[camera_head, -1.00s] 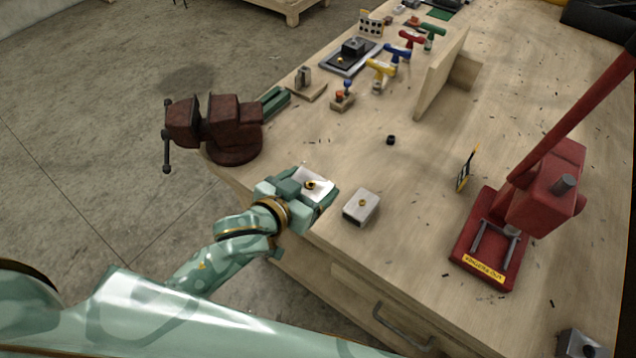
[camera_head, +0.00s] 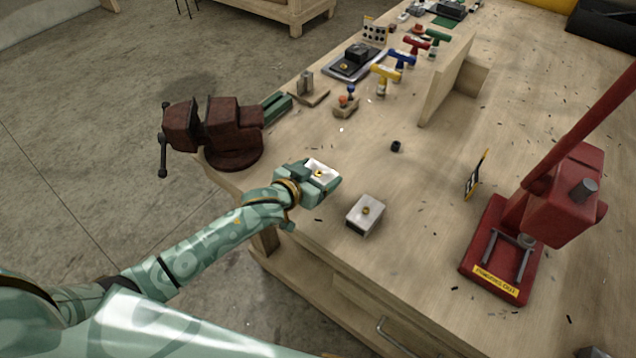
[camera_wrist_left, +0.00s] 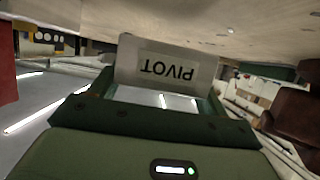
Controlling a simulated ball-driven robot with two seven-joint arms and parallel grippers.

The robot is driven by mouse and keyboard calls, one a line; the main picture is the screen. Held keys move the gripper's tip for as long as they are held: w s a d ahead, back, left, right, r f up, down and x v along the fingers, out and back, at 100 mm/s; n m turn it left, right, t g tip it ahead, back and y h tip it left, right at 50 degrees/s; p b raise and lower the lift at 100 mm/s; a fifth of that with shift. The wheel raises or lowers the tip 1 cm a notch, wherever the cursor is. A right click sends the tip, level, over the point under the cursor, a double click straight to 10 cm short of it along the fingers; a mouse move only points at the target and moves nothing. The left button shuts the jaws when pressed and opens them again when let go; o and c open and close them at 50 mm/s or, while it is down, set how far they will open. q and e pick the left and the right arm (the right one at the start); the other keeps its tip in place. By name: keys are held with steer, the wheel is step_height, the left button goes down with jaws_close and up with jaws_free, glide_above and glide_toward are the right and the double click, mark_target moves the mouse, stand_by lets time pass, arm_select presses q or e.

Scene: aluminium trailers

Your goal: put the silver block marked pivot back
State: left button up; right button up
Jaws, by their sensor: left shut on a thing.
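The silver block marked PIVOT (camera_head: 320,171) is held in my left gripper (camera_head: 318,176), above the bench's left edge. It has a brass-coloured round spot on top. In the left wrist view the block's PIVOT label (camera_wrist_left: 166,69) reads upside down, between the fingers. A second silver block (camera_head: 366,216) with a similar brass spot stands on the bench to the right of the gripper, nearer me; no label on it can be read. My right gripper is out of view.
A rusty red vise (camera_head: 228,135) is fixed at the bench's left edge beyond my gripper. A red press (camera_head: 520,230) stands right, with a small yellow-black sign (camera_head: 477,174) beside it. T-handled tools and a wooden upright (camera_head: 446,85) are farther back. The middle bench is mostly clear.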

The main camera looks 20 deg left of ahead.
arm_select(q)
steer(key=shift+w+f+b, duration=0.15)
steer(key=shift+f+b, duration=0.45)
steer(key=shift+f, duration=1.05)
steer(key=shift+f, duration=0.15)
steer(key=o, duration=1.3)
steer(key=shift+s+a+r, duration=0.1)
steer(key=shift+s+r, duration=0.2)
steer(key=p+v, duration=0.3)
steer(key=v, duration=0.7)
steer(key=shift+s+r, duration=0.1)
steer(key=shift+s+a+r, duration=0.2)
steer(key=shift+s+a, duration=0.05)
steer(key=shift+s, duration=0.25)
